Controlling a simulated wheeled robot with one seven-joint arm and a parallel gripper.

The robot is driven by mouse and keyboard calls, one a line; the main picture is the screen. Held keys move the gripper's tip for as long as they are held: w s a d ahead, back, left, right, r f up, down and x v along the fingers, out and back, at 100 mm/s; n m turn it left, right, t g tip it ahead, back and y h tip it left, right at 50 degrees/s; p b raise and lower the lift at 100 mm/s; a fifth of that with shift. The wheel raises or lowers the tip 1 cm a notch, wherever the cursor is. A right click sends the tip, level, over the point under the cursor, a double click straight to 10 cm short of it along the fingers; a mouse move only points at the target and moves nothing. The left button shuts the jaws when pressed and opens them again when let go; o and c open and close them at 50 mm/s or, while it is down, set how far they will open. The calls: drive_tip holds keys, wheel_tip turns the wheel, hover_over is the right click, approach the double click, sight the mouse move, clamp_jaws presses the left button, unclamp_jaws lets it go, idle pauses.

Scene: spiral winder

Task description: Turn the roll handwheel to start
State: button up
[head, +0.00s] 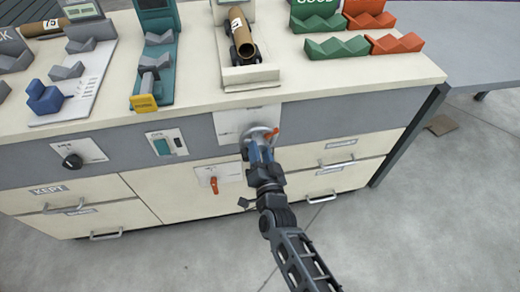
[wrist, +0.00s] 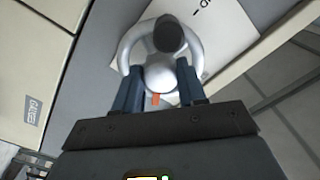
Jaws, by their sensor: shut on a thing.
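The roll handwheel (head: 258,132) is a silvery wheel on a white plate on the front of the bench. In the wrist view the handwheel (wrist: 130,45) shows its pale rim, a rounded hub and a dark knob at the top. My gripper (head: 259,148) reaches the wheel from the front and hides its lower part. In the wrist view the blue fingers of my gripper (wrist: 160,84) stand on both sides of the lower part of the wheel, shut on it. A small orange part (wrist: 155,99) shows between the fingers. The exact contact at the fingertips is partly hidden.
An orange lever (head: 213,184) is below left of the wheel. A black knob (head: 73,161) and a teal switch (head: 168,143) are further left. A brown tube (head: 241,38) lies in a cradle above. Drawer handles (head: 322,197) stick out below. The floor in front is clear.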

drive_tip(key=n+p, duration=0.1)
drive_tip(key=n, duration=0.4)
drive_tip(key=shift+f+n, duration=0.1)
drive_tip(key=shift+n, duration=0.2)
drive_tip(key=n, duration=0.3)
drive_tip(key=n+p, duration=0.1)
drive_tip(key=n, duration=0.1)
drive_tip(key=shift+d+n+p, duration=0.2)
drive_tip(key=shift+n+p, duration=0.1)
drive_tip(key=shift+n, duration=0.1)
drive_tip(key=o, duration=1.1)
drive_tip(key=shift+c, duration=0.2)
drive_tip(key=p+v, duration=0.1)
drive_tip(key=v, duration=0.6)
drive_tip(key=shift+s+p, duration=0.3)
drive_tip(key=shift+s, duration=0.05)
drive_tip(key=shift+d, duration=0.2)
